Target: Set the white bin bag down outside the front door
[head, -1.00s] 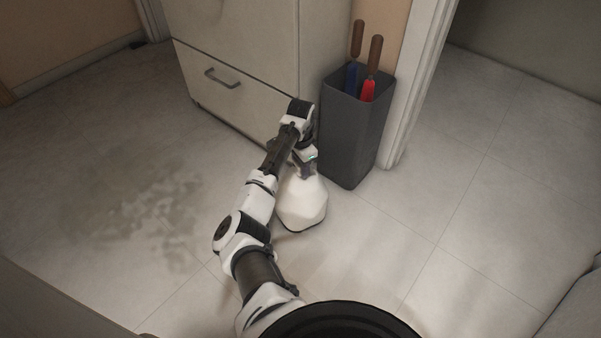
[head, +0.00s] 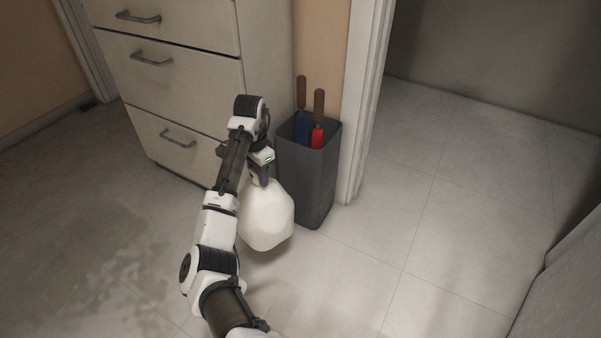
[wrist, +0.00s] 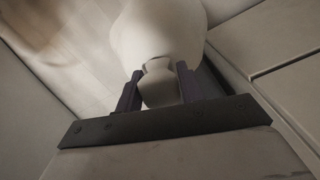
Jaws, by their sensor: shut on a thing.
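The white bin bag (head: 266,217) hangs from my gripper (head: 262,176) in the head view, in front of the drawer cabinet and beside a dark grey bin. In the wrist view, the two dark fingers of my gripper (wrist: 161,88) are shut on the narrow neck of the bag (wrist: 158,32), and its wide body shows beyond them. The bag looks a little off the floor, though I cannot see its underside well. A doorway with a white frame (head: 360,110) stands to the right of the bag. The pictures do not show whether it is the front door.
The dark grey bin (head: 318,190) holds a blue-bladed and a red-bladed tool with brown handles, and stands between the bag and the door frame. The drawer cabinet (head: 110,75) is behind my arm. The tiled floor (head: 440,170) through the doorway is clear. A grey panel (head: 570,285) edges the lower right.

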